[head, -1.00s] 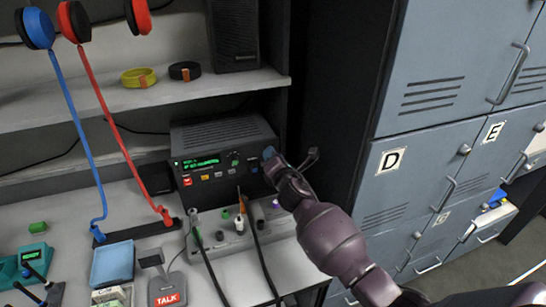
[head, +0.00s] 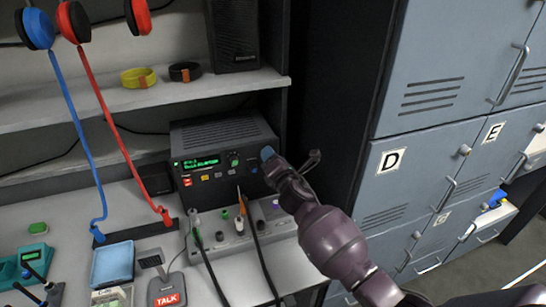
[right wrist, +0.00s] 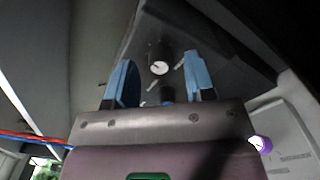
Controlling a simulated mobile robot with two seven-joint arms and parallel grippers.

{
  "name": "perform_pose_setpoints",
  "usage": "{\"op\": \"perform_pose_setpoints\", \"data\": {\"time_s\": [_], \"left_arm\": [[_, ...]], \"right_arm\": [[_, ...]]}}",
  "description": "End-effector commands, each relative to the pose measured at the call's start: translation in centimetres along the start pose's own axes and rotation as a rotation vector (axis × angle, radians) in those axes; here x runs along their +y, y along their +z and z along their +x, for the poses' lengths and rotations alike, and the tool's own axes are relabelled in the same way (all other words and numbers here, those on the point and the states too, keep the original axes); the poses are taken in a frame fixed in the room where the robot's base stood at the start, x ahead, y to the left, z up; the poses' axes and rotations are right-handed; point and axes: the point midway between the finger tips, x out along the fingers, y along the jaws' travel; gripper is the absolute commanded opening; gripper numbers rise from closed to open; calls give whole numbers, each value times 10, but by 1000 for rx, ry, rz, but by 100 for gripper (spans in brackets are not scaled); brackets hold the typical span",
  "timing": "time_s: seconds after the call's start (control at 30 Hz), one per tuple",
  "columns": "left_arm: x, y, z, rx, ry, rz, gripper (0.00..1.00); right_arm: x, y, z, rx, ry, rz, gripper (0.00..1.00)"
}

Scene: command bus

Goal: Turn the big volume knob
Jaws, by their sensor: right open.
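The black radio unit (head: 222,148) stands on the counter under the shelf, with a lit green display (head: 201,163) on its front. My right gripper (head: 268,154) is at the right end of its front panel. In the right wrist view, my right gripper's blue fingers (right wrist: 160,82) are apart and open. A dark round knob with a white face (right wrist: 159,68) shows between and just beyond them. I cannot tell whether the fingers touch it. A bluish part lower between the fingers is partly hidden. In the head view, the gripper hides the panel's right end. My left gripper is out of view.
A grey box with cables and jacks (head: 240,232) stands just below the radio. A TALK microphone stand (head: 166,285) and a blue tray (head: 112,264) are on the counter. Red and blue headset stands rise at left. Grey lockers (head: 420,150) stand close on the right.

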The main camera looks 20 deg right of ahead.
Motion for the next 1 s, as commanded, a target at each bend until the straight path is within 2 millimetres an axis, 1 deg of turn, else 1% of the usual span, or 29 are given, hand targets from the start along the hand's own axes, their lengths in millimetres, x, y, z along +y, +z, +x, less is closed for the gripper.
{"op": "perform_pose_setpoints", "data": {"time_s": [0.17,0.4,0.5,0.6,0.7,1.0], "left_arm": [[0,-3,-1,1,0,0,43],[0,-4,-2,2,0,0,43],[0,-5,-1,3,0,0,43],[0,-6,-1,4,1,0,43],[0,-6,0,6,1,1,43],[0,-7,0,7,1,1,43]], "right_arm": [[-1,0,-26,1,-1,-1,49],[-1,0,-70,1,-2,0,49],[-1,0,-84,1,-1,0,49],[-1,0,-93,1,0,1,49],[0,0,-99,0,0,1,49],[0,0,-101,0,0,1,49]]}}
